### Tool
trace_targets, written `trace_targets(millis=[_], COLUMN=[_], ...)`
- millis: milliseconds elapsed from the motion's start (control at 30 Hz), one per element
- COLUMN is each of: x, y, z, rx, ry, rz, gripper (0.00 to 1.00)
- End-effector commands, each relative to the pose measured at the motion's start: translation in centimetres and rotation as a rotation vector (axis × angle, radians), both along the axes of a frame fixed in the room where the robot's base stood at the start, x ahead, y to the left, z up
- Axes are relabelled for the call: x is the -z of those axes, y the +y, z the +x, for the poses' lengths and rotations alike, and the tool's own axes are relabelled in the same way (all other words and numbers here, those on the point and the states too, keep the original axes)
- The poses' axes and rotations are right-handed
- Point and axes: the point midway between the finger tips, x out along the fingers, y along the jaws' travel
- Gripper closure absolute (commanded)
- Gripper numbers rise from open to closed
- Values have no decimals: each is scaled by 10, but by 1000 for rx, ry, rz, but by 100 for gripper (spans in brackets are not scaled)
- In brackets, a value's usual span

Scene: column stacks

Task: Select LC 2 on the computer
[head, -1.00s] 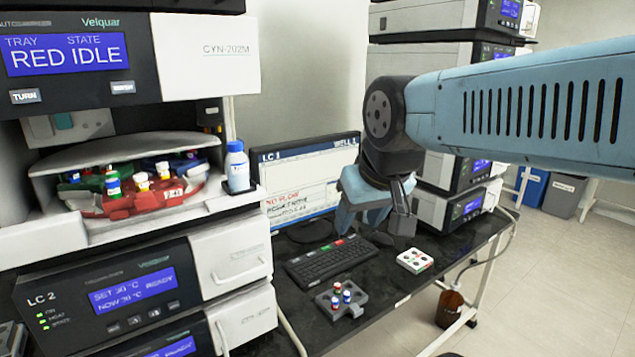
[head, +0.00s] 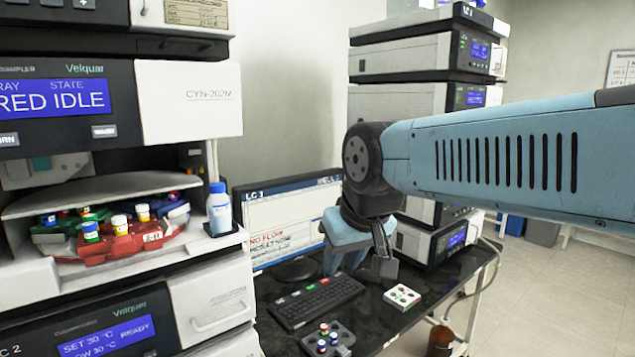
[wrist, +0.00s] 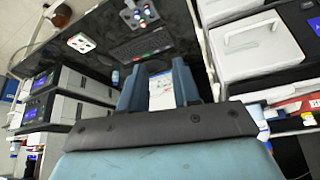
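The computer monitor (head: 285,222) stands on the dark bench with "LC 1" at its screen's top left and red "NO FLOW" text below. My arm hides its right part. My gripper (head: 361,262) hangs in front of the monitor's right side, above the bench, apart from the keyboard. In the wrist view my gripper (wrist: 158,84) has its fingers apart, with part of the white screen (wrist: 161,93) visible between them.
A left instrument stack (head: 190,105) holds a vial tray (head: 125,238) and a blue-capped bottle (head: 219,210). A grey vial holder (head: 329,340) and a white block (head: 402,297) sit near the keyboard. Another stack (head: 400,100) stands behind my arm.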

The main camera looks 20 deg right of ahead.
Motion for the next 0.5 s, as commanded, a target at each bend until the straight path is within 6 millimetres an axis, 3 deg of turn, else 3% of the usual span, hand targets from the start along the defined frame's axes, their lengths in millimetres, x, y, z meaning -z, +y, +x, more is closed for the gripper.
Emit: trace_targets(millis=[300, 500], x=[0, 0], y=[0, 0], z=[0, 0], rx=[0, 0], ry=[0, 0], rz=[0, 0], gripper=[100, 100])
